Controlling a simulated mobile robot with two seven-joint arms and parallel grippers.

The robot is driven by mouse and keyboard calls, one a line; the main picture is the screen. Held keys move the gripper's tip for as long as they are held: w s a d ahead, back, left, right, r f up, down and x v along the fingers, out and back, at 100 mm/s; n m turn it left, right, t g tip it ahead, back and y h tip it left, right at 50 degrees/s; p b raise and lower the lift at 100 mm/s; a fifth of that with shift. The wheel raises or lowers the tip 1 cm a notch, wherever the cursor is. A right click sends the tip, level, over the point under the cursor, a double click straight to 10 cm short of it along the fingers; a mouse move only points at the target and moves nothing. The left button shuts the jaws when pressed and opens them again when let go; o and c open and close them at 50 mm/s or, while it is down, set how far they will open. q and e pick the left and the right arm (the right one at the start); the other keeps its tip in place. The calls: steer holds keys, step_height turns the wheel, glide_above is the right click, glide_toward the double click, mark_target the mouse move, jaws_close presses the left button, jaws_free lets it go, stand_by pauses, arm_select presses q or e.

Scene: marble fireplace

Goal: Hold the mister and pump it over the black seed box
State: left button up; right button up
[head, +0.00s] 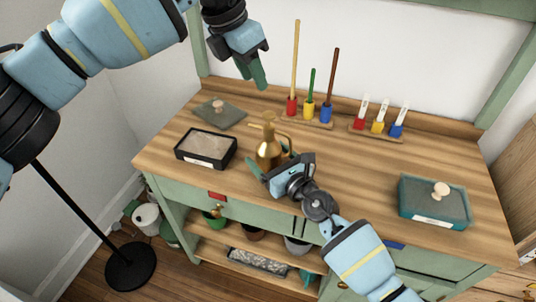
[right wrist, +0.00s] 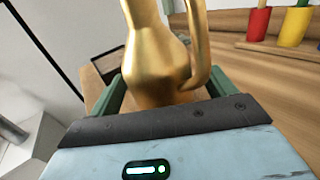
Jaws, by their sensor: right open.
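The gold mister (head: 268,153) stands upright on the wooden tabletop, with its spout and curved handle at the top. My right gripper (head: 271,158) is open, its green fingers on either side of the mister's lower body. The right wrist view shows the mister (right wrist: 155,65) between the fingers; its top is cut off there. The black seed box (head: 206,162), open and filled with pale soil, sits just left of the mister. My left gripper (head: 259,76) hangs in the air above the back of the table, apart from everything; its finger gap is hidden by the side-on angle.
A grey-green lid (head: 233,116) with a knob lies behind the seed box. Tall coloured sticks stand in a rack (head: 320,125), beside small labelled bottles on another rack (head: 375,135). A lidded teal box (head: 420,212) sits at right. The tabletop between is clear.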

steer(key=shift+w+a, duration=0.2)
steer(key=shift+w, duration=0.15)
steer(key=shift+c, duration=0.4)
steer(key=c, duration=1.2)
arm_select(q)
jaws_close()
stand_by(0.5)
